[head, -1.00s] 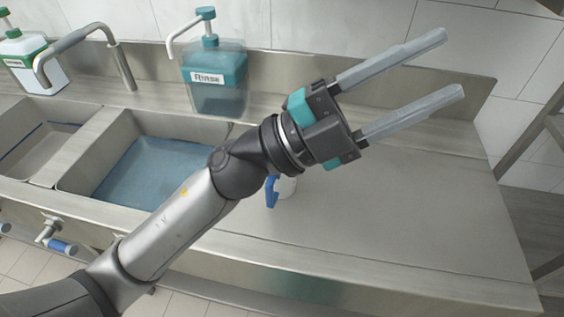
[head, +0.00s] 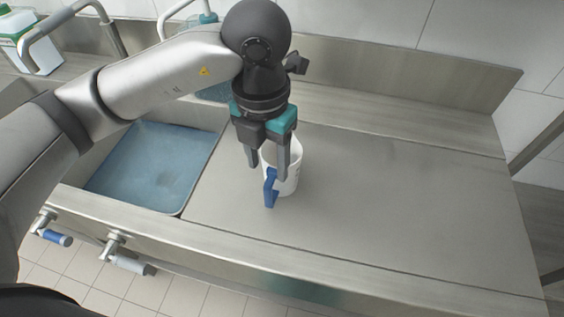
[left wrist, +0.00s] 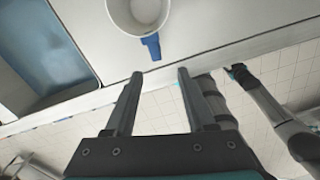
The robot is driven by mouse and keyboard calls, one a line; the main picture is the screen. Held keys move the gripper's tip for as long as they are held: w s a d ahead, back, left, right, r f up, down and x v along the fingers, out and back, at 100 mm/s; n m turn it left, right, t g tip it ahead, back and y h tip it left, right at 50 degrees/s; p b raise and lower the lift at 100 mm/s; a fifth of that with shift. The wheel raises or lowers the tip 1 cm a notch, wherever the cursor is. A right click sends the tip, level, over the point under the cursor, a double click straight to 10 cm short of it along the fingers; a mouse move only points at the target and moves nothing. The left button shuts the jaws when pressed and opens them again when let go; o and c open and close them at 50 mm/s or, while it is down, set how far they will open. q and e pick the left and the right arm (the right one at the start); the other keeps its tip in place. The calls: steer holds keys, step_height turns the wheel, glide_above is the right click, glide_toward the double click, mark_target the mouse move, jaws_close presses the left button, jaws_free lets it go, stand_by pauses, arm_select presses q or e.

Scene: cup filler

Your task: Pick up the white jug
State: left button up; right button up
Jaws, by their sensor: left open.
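The white jug (head: 292,172) with a blue handle (head: 270,188) stands upright on the steel counter, just right of the sink. My left gripper (head: 268,172) points down over it, its open fingers partly covering the jug in the head view. In the left wrist view the white jug (left wrist: 138,14) is at the top, seen from above, with its blue handle (left wrist: 151,46) pointing towards the gap between the fingers. My left gripper (left wrist: 157,75) is open with nothing between its fingertips there. The right gripper cannot be made out in the head view.
A sink basin with blue water (head: 150,165) lies left of the jug. A teal dispenser (head: 215,92) is mostly hidden behind my arm. A green-and-white dispenser (head: 35,40) stands at the far left. The counter (head: 400,210) right of the jug is clear.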

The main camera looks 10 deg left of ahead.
mark_target(268, 191)
arm_select(q)
step_height(268, 191, down, 9)
steer(key=shift+a+f+b, duration=0.1)
steer(key=shift+b, duration=0.25)
steer(key=shift+w+a+f, duration=0.1)
steer(key=shift+w+f, duration=0.05)
steer(key=shift+f, duration=2.8)
steer(key=shift+c, duration=0.2)
jaws_close()
